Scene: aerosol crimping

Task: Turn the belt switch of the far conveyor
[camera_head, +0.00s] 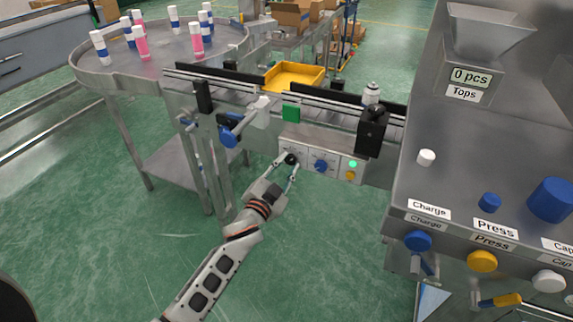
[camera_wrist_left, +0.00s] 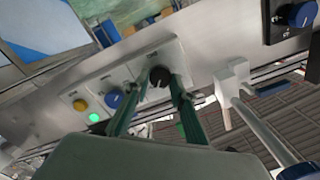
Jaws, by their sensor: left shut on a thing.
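The far conveyor (camera_head: 330,108) runs across the middle of the head view, with a control panel on its near side. On the panel sit a black knob (camera_head: 290,158), a blue knob (camera_head: 320,165), a green lamp (camera_head: 352,163) and a yellow button (camera_head: 350,175). My left gripper (camera_head: 291,164) is at the black knob, with its fingers on either side of it, shut on it. In the left wrist view the black knob (camera_wrist_left: 160,76) shows between the two green fingers (camera_wrist_left: 158,92). My right gripper is not in view.
A round steel table (camera_head: 100,78) with pink, white and blue bottles stands at the back left. A yellow tray (camera_head: 294,76) lies behind the conveyor. A steel machine (camera_head: 480,150) with a hopper and coloured buttons fills the right. A blue-handled lever (camera_head: 229,137) juts out left of the panel.

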